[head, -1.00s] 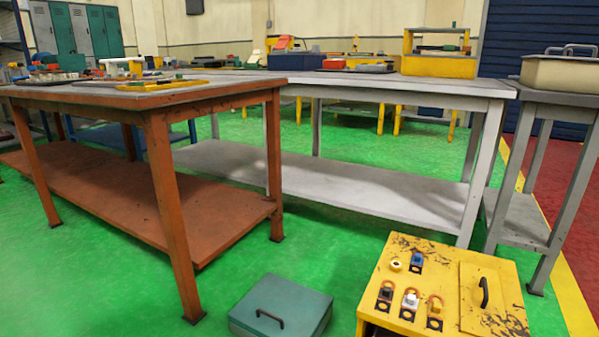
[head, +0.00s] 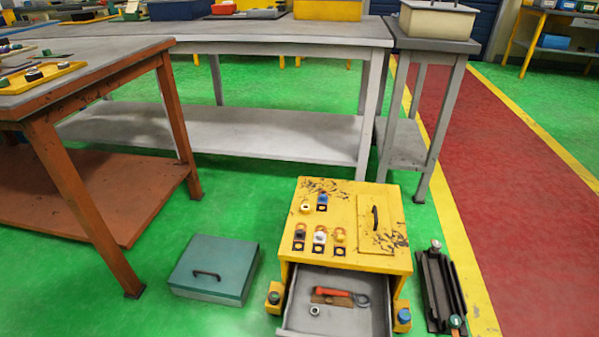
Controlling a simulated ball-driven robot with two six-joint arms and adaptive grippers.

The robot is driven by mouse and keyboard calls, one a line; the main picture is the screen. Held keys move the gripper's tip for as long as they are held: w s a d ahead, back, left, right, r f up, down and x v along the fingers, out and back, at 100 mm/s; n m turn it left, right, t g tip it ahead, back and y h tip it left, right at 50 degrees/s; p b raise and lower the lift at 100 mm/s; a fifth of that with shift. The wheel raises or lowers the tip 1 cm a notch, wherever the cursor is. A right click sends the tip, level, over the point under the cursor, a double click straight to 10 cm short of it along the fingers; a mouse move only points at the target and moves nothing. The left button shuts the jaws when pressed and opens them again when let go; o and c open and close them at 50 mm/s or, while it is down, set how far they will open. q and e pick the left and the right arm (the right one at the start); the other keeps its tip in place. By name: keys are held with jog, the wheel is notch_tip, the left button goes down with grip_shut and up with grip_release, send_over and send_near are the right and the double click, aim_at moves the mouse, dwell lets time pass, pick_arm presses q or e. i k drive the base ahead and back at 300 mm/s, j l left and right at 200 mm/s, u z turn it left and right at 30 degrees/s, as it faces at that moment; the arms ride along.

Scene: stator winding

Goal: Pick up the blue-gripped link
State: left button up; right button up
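A small blue-topped piece (head: 322,199) stands at the back left on the top of a low yellow cabinet (head: 345,192), on a dark patch. It looks like the blue-gripped link, but its shape is too small to make out. To its left is a yellowish ring-like piece (head: 305,206). In front is a row of links with a black grip (head: 300,231), a white grip (head: 320,237) and a yellow grip (head: 340,237). Neither of my grippers is in view.
The cabinet's drawer (head: 290,317) is open, holding a red-handled tool (head: 332,292) and rings. A hatch with a black handle (head: 375,217) is right of the links. A teal box (head: 213,270) and black rack (head: 440,290) flank the cabinet. Grey table (head: 260,38) stands behind.

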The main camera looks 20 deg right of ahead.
aim_at(323, 200)
jog(key=z, duration=1)
jog(key=k, duration=0.05)
